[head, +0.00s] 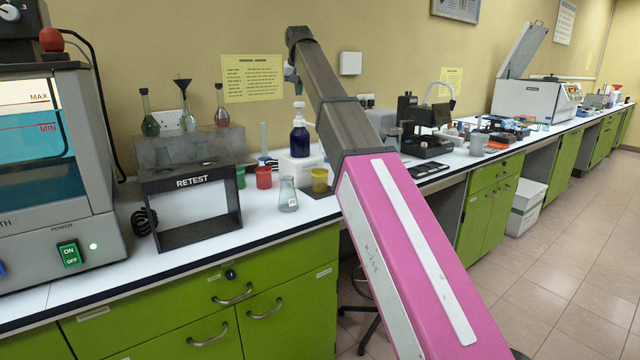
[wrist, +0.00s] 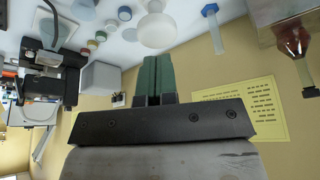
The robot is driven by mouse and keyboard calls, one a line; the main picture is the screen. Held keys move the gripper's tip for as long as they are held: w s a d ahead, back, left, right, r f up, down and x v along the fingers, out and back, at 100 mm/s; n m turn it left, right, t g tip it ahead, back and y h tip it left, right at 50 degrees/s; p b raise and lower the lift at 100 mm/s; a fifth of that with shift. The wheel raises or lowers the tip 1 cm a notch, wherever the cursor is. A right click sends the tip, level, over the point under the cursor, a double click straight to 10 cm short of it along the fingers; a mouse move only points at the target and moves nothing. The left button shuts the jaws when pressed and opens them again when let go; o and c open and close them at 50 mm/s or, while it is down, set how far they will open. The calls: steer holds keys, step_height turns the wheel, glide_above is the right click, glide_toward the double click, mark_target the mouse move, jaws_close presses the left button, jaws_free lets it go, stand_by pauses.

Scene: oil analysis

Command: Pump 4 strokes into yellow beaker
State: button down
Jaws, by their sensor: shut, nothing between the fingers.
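The dark blue pump bottle (head: 300,143) with a white pump head stands upright on a white block (head: 296,170) on the bench. In the head view my arm's end is above the bottle, with the fingers mostly hidden. The beaker's contents cannot be made out.
A glass flask (head: 288,196), a red beaker (head: 263,178) and a green beaker (head: 240,178) stand near the yellow beaker. The RETEST stand (head: 192,232) is at left. A black instrument (head: 425,140) stands at right. A yellow notice (head: 252,80) is on the wall behind.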

steer(key=shift+f, duration=0.45)
steer(key=shift+f, duration=1.5)
steer(key=shift+r, duration=1.95)
steer(key=shift+f, duration=0.35)
steer(key=shift+f, duration=1.65)
steer(key=shift+r, duration=2)
